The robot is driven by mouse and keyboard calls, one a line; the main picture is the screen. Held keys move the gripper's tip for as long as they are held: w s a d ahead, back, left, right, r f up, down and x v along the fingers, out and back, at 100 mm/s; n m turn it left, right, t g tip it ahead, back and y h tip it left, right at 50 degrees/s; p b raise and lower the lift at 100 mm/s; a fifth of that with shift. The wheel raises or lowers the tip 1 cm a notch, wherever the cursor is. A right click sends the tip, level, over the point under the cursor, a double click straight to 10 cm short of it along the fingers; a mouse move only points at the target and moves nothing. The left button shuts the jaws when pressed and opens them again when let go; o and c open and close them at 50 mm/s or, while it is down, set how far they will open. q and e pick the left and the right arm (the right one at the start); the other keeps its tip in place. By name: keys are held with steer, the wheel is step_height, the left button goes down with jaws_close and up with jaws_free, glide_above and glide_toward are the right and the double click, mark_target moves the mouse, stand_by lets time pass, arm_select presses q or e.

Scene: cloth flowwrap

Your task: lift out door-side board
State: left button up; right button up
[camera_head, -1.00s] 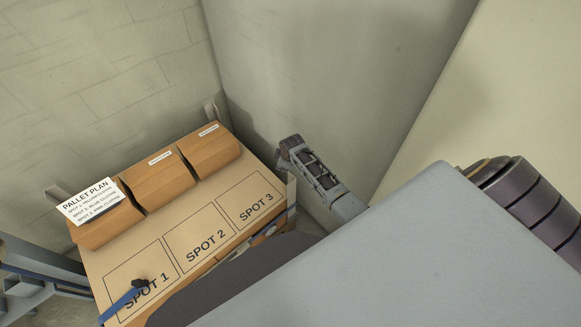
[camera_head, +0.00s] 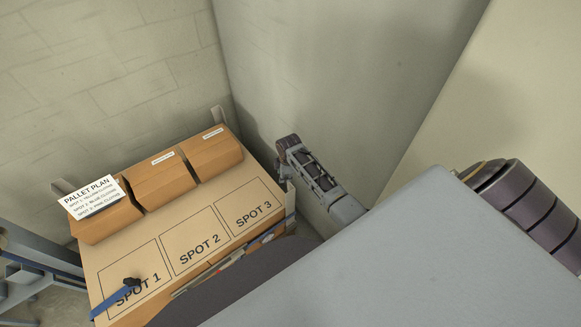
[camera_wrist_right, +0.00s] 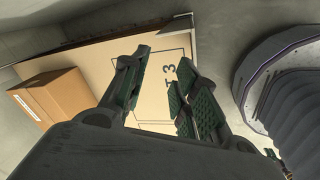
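My right gripper (camera_head: 284,176) hangs at the right edge of the brown board surface marked SPOT 1, SPOT 2 and SPOT 3 (camera_head: 240,190), beside the wall. In the right wrist view the gripper (camera_wrist_right: 163,78) is open, its two fingers apart over the SPOT 3 area (camera_wrist_right: 165,50), with nothing seen between them. Which piece is the door-side board is not marked; a thin dark upright edge (camera_wrist_right: 120,37) runs along the sheet's far side in the wrist view. Contact with it cannot be told. My left gripper is not in view.
Several brown boxes (camera_head: 160,182) line the back, with a PALLET PLAN sign (camera_head: 92,196) at the left. A blue strip with a black end (camera_head: 122,290) lies over SPOT 1. Pale walls (camera_head: 310,80) stand close behind and right.

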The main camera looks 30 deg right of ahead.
steer(key=s+n+g, duration=0.1)
steer(key=s, duration=0.1)
steer(key=s+n+g, duration=0.1)
steer(key=n, duration=0.1)
steer(key=shift+s+a+f+n, duration=0.15)
steer(key=shift+s+f+n, duration=0.05)
steer(key=shift+s+n, duration=0.15)
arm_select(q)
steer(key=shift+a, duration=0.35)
arm_select(e)
steer(key=shift+s+n, duration=0.25)
steer(key=shift+n, duration=0.8)
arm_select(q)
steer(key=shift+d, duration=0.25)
arm_select(e)
steer(key=shift+f, duration=0.1)
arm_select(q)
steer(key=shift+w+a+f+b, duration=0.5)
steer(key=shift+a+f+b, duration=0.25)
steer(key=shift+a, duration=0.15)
arm_select(e)
step_height(320, 180, down, 8)
steer(key=shift+f, duration=0.25)
